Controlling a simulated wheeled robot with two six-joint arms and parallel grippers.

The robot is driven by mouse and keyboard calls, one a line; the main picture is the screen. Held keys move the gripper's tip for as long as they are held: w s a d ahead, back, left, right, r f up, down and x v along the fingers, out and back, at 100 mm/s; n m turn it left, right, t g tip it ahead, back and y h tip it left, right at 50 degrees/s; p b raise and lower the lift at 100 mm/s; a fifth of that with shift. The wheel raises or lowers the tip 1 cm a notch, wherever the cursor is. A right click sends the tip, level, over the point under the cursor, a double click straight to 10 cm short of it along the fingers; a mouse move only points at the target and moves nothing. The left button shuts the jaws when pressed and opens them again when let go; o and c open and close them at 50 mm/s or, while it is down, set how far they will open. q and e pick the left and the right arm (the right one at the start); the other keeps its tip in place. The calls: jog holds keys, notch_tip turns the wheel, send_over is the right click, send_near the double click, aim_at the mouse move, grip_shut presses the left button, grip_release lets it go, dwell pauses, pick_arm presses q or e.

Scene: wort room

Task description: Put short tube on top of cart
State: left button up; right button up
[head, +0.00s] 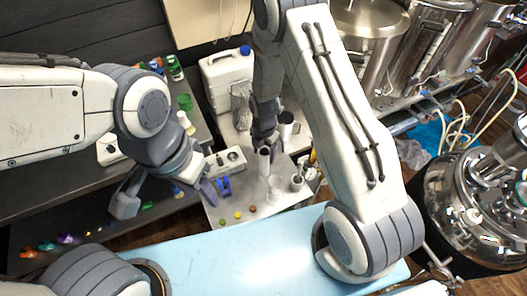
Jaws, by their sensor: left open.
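Several small grey tubes stand on a grey metal surface in the middle of the head view; one upright tube (264,161) is just below my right gripper, and a shorter-looking one (297,182) stands to its right. I cannot tell which is the short tube. The grey metal top (238,201) looks like the cart's top, though its lower part is hidden. My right gripper (265,137) points down at the upright tube; whether its fingers hold it is unclear. My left gripper (166,199) is open and empty, fingers spread left of the metal top.
A white canister (228,80) with a blue cap stands behind. A light blue surface (225,262) lies in front. Dark shelves at left hold small coloured items. Shiny steel vessels (478,205) and hoses crowd the right.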

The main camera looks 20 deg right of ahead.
jog(key=shift+o, duration=0.2)
jog(key=shift+r, duration=0.3)
jog(key=shift+w+r, duration=0.1)
jog(key=shift+r, duration=0.2)
notch_tip(320, 180, up, 11)
jog(key=b, duration=0.3)
jog(key=s+a+r+m, duration=0.2)
jog(key=s+r+m, duration=0.2)
jog(key=s+m, duration=0.2)
jog(key=s+a+r+m, duration=0.3)
jog(key=s+m, duration=0.3)
jog(key=s, duration=0.3)
jog(key=s+a+r+m+y, duration=0.1)
jog(key=s+a+r+m, duration=0.2)
jog(key=s+r+m, duration=0.2)
jog(key=s+m, duration=0.1)
jog(key=s, duration=0.2)
jog(key=shift+r, duration=0.25)
jog(key=shift+a, duration=0.1)
